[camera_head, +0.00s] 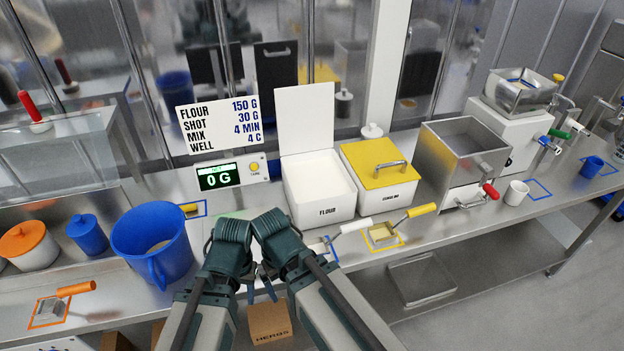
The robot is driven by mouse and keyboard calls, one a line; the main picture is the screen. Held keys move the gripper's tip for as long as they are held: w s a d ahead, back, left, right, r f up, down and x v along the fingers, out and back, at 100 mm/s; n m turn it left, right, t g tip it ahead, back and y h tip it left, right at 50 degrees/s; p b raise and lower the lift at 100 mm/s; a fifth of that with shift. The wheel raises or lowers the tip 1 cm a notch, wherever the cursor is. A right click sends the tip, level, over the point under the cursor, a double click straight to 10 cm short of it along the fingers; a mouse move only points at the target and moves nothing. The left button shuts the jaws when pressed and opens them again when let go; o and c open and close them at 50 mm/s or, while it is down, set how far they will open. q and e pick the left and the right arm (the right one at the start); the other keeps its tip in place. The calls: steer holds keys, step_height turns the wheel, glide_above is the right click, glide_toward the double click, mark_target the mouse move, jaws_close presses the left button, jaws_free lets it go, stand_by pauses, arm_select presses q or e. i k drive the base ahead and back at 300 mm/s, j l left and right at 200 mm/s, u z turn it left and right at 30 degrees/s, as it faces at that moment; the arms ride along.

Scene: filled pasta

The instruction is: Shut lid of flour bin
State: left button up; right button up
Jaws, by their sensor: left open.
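The white flour bin (320,211), labelled FLOUR, stands on the steel counter at the middle. Its white lid (306,120) is raised, standing upright at the back edge, so the bin is open and its pale inside shows. My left gripper (252,282) is low at the middle, in front of and to the left of the bin, apart from it, open, with nothing seen in it. My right gripper (270,280) is close beside it, its wrist almost touching the left one. The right fingers are small and partly hidden, so their state is unclear.
The semolina bin (378,155) with a yellow lid stands right of the flour bin. A white-handled scoop (345,230) and a yellow-handled scoop (408,219) lie in front. A scale (230,174) reading 0 G and a blue bucket (152,241) are to the left.

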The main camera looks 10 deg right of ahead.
mark_target(306, 113)
steer(key=l, duration=0.8)
steer(key=i+l, duration=0.15)
steer(key=l, duration=0.7)
steer(key=u, duration=0.05)
